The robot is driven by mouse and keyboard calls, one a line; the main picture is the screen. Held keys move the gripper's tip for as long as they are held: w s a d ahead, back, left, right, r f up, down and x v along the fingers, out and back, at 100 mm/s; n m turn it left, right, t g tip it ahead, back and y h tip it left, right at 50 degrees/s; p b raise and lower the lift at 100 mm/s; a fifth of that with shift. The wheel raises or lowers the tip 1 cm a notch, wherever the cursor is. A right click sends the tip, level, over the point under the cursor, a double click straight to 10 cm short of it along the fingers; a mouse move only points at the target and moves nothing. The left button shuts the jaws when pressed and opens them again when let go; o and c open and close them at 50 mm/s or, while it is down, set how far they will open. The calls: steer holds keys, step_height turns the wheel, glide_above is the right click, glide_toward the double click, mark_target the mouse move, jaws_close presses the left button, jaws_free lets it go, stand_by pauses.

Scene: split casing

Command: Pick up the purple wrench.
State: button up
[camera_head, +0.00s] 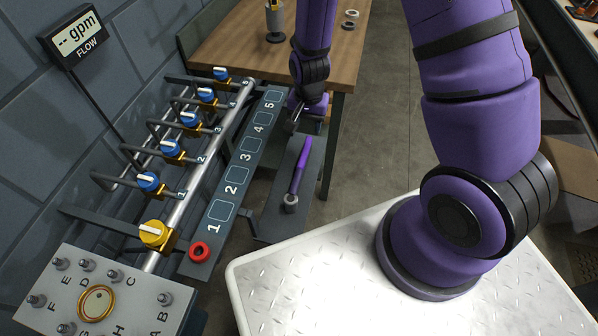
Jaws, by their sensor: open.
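The purple wrench (301,161) lies on a narrow dark grey shelf (269,222) in the middle of the head view. Its purple handle points away from me, and its grey metal head (290,201) is at the near end. My gripper (290,125) is open and empty, just beyond the far end of the handle. It is close to the numbered strip's far end. The fingertips are small and dark in this view, so I cannot tell their exact height above the shelf.
A numbered strip (244,156) and a pipe with several blue-knobbed valves (148,182) run left of the shelf. A yellow valve (154,233) and a red ring (199,251) are nearer. A wooden table (236,50) stands behind. Open floor (375,130) lies to the right.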

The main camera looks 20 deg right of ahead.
mark_target(305, 149)
steer(key=shift+a+f, duration=0.2)
steer(key=shift+f, duration=5.5)
jaws_close()
